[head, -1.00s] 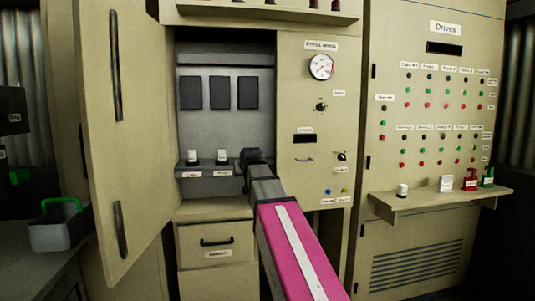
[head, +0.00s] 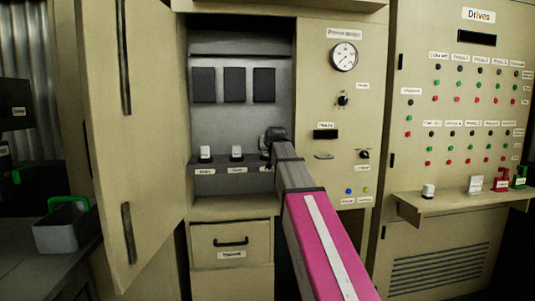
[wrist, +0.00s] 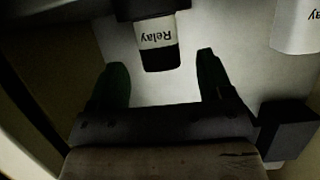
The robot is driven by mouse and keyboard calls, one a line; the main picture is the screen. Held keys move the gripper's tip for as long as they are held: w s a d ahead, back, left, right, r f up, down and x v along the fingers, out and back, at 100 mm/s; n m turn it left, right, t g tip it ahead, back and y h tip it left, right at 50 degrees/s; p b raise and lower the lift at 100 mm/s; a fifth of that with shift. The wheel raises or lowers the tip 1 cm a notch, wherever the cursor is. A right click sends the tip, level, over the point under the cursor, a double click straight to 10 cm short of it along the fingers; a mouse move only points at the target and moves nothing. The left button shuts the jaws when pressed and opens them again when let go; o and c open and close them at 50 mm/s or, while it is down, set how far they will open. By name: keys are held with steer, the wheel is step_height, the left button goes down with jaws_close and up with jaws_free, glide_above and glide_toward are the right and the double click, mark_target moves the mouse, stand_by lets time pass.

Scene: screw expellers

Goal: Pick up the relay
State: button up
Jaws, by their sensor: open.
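The relay (wrist: 157,38), white with a black end and an upside-down "Relay" label, lies between and just past the fingertips of my gripper (wrist: 161,64) in the wrist view. The fingers are spread, one on each side of it, with gaps showing. In the head view my gripper (head: 273,138) is inside the open cabinet at the right end of its small shelf (head: 219,172). Whatever is right behind it is hidden by the arm. Two white-and-black pieces stand on the shelf to its left, one left (head: 205,154) and one nearer (head: 237,154).
The open cabinet door (head: 145,150) stands at left and the gauge panel (head: 340,120) borders the opening at right. A white labelled piece (wrist: 298,25) is at right in the wrist view. A bin (head: 62,229) and a side shelf (head: 450,201) are farther off.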

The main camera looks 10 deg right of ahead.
steer(key=x, duration=0.4)
steer(key=shift+w+f, duration=0.25)
steer(key=shift+w, duration=0.1)
steer(key=shift+s, duration=0.1)
steer(key=c, duration=1)
steer(key=shift+c, duration=0.2)
steer(key=shift+r, duration=0.1)
steer(key=shift+r, duration=0.45)
steer(key=r, duration=0.3)
steer(key=shift+s+a+r, duration=0.1)
steer(key=shift+a+r, duration=0.15)
steer(key=shift+r, duration=0.1)
steer(key=s+a+r, duration=0.1)
steer(key=a+r, duration=0.1)
steer(key=a, duration=0.1)
steer(key=s+a+r, duration=0.2)
steer(key=a, duration=0.1)
steer(key=s+a+r, duration=0.2)
steer(key=a, duration=0.1)
steer(key=shift+s+a+r, duration=0.1)
steer(key=shift+s+a, duration=0.05)
steer(key=shift+a, duration=0.25)
